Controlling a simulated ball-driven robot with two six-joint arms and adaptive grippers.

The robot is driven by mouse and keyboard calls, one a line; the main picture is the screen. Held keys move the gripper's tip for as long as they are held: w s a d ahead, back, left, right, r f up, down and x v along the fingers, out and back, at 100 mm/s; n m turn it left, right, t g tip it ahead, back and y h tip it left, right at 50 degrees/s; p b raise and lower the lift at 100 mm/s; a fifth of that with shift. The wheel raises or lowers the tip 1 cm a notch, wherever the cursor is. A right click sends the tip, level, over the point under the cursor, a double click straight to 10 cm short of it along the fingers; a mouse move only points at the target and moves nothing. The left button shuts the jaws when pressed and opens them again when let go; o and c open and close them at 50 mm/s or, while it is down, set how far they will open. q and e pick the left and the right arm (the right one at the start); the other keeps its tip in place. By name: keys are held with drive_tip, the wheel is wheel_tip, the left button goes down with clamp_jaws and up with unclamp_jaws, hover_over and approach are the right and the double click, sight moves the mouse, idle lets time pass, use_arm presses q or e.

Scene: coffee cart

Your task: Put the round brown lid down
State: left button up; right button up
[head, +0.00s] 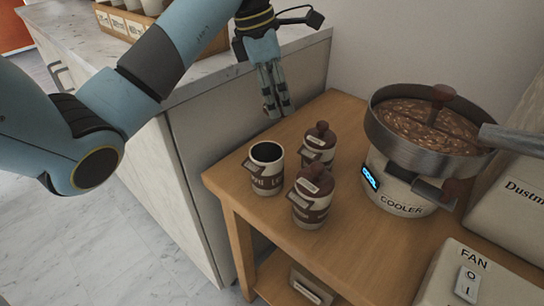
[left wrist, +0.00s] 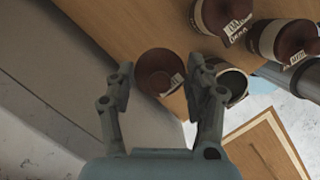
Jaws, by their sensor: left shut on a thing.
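My left gripper (head: 278,112) points down over the back-left edge of the wooden table, behind the open canister. In the left wrist view the gripper (left wrist: 160,65) is shut on the round brown lid (left wrist: 158,70), which sits between its fingertips with a pale label patch on one side. I cannot make out the lid in the head view. The open canister (head: 266,153), dark inside, stands upright without a lid; it shows partly behind a finger in the left wrist view (left wrist: 236,82). My right gripper is not in view.
Two lidded brown-and-cream canisters (head: 311,205) (head: 318,147) stand right of the open one. A cooler (head: 395,185) with a pan of beans stands further right. A grey-white cabinet (head: 215,130) borders the wooden table (head: 350,265) at left. Bare wood lies in front of the cooler.

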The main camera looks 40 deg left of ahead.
use_arm(q)
drive_tip(key=shift+f, duration=0.65)
drive_tip(key=x, duration=0.3)
drive_tip(key=shift+s+a, duration=0.15)
drive_tip(key=shift+a, duration=0.1)
drive_tip(key=shift+f+b, duration=0.3)
drive_tip(key=shift+f, duration=0.15)
wheel_tip(320, 180, down, 5)
drive_tip(key=shift+r+b, duration=0.1)
drive_tip(key=shift+b, duration=0.3)
drive_tip(key=shift+f, duration=0.2)
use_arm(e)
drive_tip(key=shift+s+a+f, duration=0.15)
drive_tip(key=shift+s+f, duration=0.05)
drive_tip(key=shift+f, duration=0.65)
